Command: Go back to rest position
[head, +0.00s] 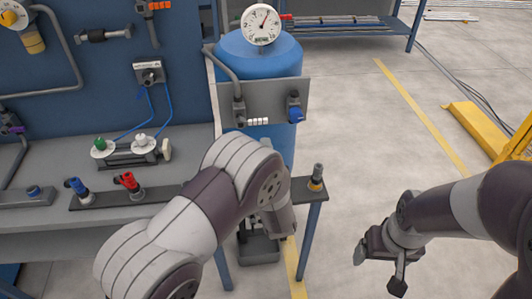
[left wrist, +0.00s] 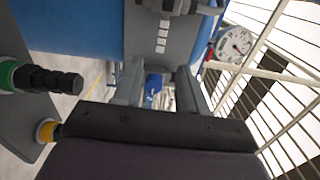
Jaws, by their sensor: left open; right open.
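My right gripper (head: 379,268) hangs open and empty over the floor in the head view, right of the bench. My left arm reaches across the bench front, and its own links hide most of its gripper there. In the left wrist view my left gripper (left wrist: 160,82) has its two grey fingers apart, with nothing between them. A blue tank and a grey panel lie beyond the fingers. A yellow-ringed fitting (left wrist: 48,131) and a green-ringed fitting (left wrist: 42,79) show at the left of that view, apart from the fingers.
The grey bench (head: 190,142) carries a blue fitting (head: 77,186) and a red fitting (head: 129,182). The blue tank (head: 240,55) with a gauge (head: 261,24) stands behind. Yellow equipment (head: 476,128) is at far right. The floor between is clear.

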